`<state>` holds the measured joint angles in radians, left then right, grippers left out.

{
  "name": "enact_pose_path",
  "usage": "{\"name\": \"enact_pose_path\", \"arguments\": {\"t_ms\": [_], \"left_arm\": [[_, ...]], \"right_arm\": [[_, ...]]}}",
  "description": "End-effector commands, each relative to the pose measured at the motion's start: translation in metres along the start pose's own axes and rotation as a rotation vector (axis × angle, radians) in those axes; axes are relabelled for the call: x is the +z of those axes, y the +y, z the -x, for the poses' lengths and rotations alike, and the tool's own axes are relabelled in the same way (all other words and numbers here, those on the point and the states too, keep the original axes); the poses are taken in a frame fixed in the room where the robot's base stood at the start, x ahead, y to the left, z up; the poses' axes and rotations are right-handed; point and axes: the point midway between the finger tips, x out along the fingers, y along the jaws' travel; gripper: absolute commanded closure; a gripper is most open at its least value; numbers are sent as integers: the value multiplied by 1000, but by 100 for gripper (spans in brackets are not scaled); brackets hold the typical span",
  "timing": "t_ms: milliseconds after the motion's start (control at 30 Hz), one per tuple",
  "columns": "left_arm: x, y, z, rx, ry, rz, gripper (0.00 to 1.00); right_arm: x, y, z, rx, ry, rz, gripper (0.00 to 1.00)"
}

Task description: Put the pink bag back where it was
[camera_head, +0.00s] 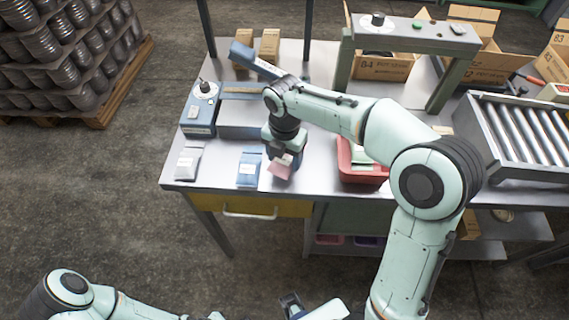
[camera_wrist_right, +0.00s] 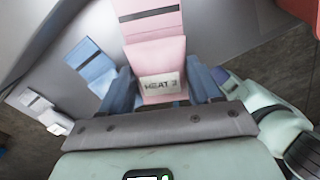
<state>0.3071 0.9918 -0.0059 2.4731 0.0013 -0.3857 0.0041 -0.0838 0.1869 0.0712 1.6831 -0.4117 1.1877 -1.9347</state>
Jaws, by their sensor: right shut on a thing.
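The pink bag (camera_head: 279,172), labelled "HEAT 3" in the right wrist view (camera_wrist_right: 158,55), is between the fingers of my right gripper (camera_head: 285,156). The gripper is shut on it and points down over the front of the table, right of a blue bag (camera_head: 249,170). The gripper hides part of the bag in the head view; I cannot tell whether the bag touches the tabletop. A white bag (camera_head: 187,163) lies further left. What looks like part of my left gripper (camera_head: 291,303) shows at the bottom edge; its jaw opening is unclear.
A red bin (camera_head: 362,176) with bags in it stands right of the gripper. A grey-blue sealing machine (camera_head: 200,108) stands behind the blue and white bags. A green gantry (camera_head: 410,33), cardboard boxes (camera_head: 384,67) and a roller conveyor (camera_head: 520,130) occupy the right. The table's front edge is close.

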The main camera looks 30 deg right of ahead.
Motion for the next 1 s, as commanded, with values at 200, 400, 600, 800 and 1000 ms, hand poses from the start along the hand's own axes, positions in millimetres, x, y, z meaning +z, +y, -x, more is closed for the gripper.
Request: {"name": "enact_pose_path", "arguments": {"t_ms": [200,400,600,800,1000], "left_arm": [[1,-2,-6,-1,-3,1,100],[1,-2,-5,-1,-2,1,100],[2,-3,-7,-1,-3,1,100],[2,-3,-7,-1,-3,1,100],[1,-3,-7,-1,-3,1,100]], "right_arm": [[-1,0,-31,-2,2,1,75],[0,0,-33,-1,1,0,75],[0,0,-36,-1,1,0,75],[0,0,-36,-1,1,0,11],[0,0,-36,-1,1,0,11]]}}
